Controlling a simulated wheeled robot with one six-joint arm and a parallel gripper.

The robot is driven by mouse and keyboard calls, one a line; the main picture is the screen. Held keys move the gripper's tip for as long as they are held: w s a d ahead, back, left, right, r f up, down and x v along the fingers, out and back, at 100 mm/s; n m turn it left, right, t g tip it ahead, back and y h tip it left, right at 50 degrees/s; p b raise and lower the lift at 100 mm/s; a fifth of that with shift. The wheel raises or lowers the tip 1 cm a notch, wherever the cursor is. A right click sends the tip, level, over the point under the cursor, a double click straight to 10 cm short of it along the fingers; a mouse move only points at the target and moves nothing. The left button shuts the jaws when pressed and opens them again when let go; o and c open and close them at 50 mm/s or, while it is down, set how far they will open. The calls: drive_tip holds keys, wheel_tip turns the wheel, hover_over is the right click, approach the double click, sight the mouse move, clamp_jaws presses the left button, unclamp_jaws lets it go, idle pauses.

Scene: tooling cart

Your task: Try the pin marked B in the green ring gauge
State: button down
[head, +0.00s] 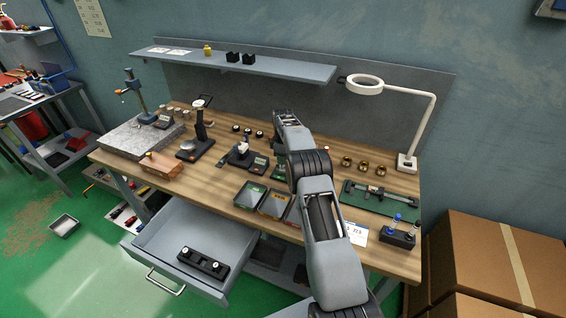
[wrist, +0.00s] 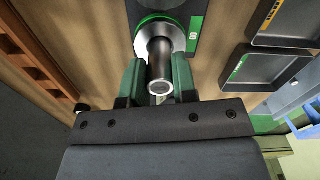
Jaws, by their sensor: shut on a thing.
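My gripper (wrist: 158,72) is shut on a grey metal pin (wrist: 160,56), with one green-padded finger on each side. The pin's near end face carries a small mark that I cannot read. Beyond the fingers is the green ring gauge (wrist: 142,38), a steel ring with a green band on a dark base with a green label. The pin's far end lies over the ring's bore in the wrist view. I cannot tell whether it is inside the bore or just above it. In the head view my arm hides most of the gripper, pin and ring.
Black trays with green (wrist: 238,68) and yellow (wrist: 284,22) labels lie right of the gauge in the wrist view. A slotted wooden rack (wrist: 38,62) is at left. In the head view, an open drawer (head: 185,244) juts from the bench front; a lamp (head: 364,84) overhangs the back right.

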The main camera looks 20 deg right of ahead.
drive_tip(key=shift+r+p, duration=0.45)
drive_tip(key=shift+r, duration=0.15)
idle(0.7)
drive_tip(key=shift+f, duration=0.6)
idle(1.5)
drive_tip(key=shift+s+f+b, duration=0.15)
drive_tip(key=shift+f+b, duration=0.15)
drive_tip(key=shift+b, duration=0.05)
idle(0.8)
drive_tip(key=shift+r, duration=0.3)
drive_tip(key=shift+r+p, duration=0.5)
drive_tip(key=shift+r, duration=0.05)
drive_tip(key=shift+r, duration=0.4)
drive_tip(key=shift+r+p, duration=0.55)
drive_tip(key=shift+p, duration=0.05)
drive_tip(key=shift+r+p, duration=1.55)
drive_tip(key=shift+r, duration=0.9)
